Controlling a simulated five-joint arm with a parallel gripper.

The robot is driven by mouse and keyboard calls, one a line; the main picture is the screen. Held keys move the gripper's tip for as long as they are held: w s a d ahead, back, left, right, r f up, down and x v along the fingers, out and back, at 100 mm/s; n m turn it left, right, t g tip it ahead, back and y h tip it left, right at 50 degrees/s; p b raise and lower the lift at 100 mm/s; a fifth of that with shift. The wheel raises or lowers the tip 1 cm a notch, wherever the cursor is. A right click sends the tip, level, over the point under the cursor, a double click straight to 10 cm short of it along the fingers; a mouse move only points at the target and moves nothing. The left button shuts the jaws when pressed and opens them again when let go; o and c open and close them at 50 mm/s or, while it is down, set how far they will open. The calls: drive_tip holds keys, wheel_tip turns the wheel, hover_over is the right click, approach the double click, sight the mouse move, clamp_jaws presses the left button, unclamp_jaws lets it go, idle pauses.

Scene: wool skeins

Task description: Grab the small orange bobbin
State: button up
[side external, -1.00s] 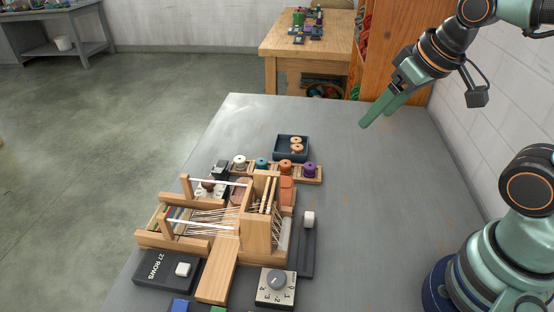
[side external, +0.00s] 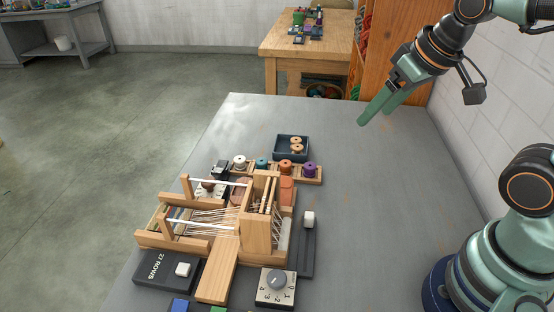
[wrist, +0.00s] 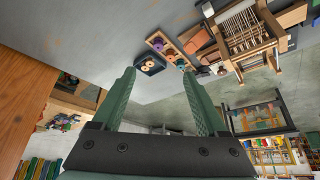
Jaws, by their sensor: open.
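The small orange bobbin (side external: 285,164) stands in a wooden rack (side external: 312,181) behind the loom, between a teal bobbin (side external: 262,163) and a purple bobbin (side external: 310,169). A white bobbin (side external: 239,161) stands at the rack's left end. In the wrist view the rack (wrist: 158,45) shows past my fingertips. My gripper (side external: 378,115) is open and empty, high over the table's back right, well apart from the rack. In the wrist view its two green fingers (wrist: 162,80) are spread with nothing between them.
A dark tray (side external: 278,154) with wooden spools (side external: 297,145) sits just behind the rack. A wooden loom (side external: 256,235) stands in front. A dial box (side external: 275,287) and a slider (side external: 307,245) are nearby. The grey table's right side is clear.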

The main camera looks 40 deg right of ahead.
drive_tip(key=w+m+g, duration=0.2)
drive_tip(key=w+m, duration=0.3)
drive_tip(key=w, duration=0.1)
drive_tip(key=m+g, duration=0.4)
drive_tip(key=m, duration=0.7)
hover_over(285, 163)
wheel_tip(285, 163, down, 12)
drive_tip(key=f, duration=0.6)
drive_tip(key=shift+s+d+f, duration=0.1)
drive_tip(key=shift+s+d, duration=0.1)
drive_tip(key=shift+d, duration=0.15)
drive_tip(key=shift+w+a+f, duration=0.1)
drive_tip(key=shift+a+f, duration=0.05)
drive_tip(key=shift+f, duration=1.15)
drive_tip(key=shift+w+a+f, duration=0.1)
drive_tip(key=shift+a+f, duration=0.05)
drive_tip(key=shift+f, duration=1.1)
clamp_jaws()
